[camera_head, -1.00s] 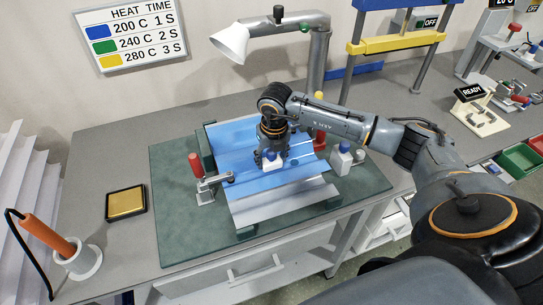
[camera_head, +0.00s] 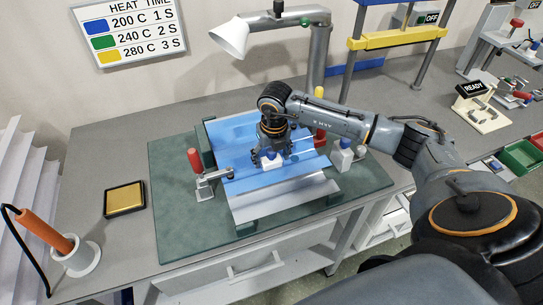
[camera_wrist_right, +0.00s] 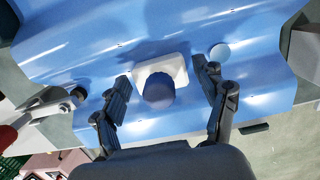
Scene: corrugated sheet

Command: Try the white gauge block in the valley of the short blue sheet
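The white gauge block (camera_head: 272,163) with a blue knob on top sits on the blue corrugated sheet (camera_head: 240,136), near its front edge. In the right wrist view the white block (camera_wrist_right: 172,70) lies between my fingers, its blue knob (camera_wrist_right: 158,91) towards me. My right gripper (camera_head: 272,158) is over the sheet, pointing down. In the wrist view, the right gripper (camera_wrist_right: 166,92) has its fingers spread, with a gap on each side of the block. Whether the block's underside is fully seated in the valley is hidden. My left gripper is not in view.
A toggle clamp with a red handle (camera_head: 195,160) stands at the sheet's left edge, and a second red handle (camera_head: 320,135) at its right. Another white block with a blue top (camera_head: 342,157) stands right of the sheet. A lamp (camera_head: 231,38) overhangs behind. The green mat's front is clear.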

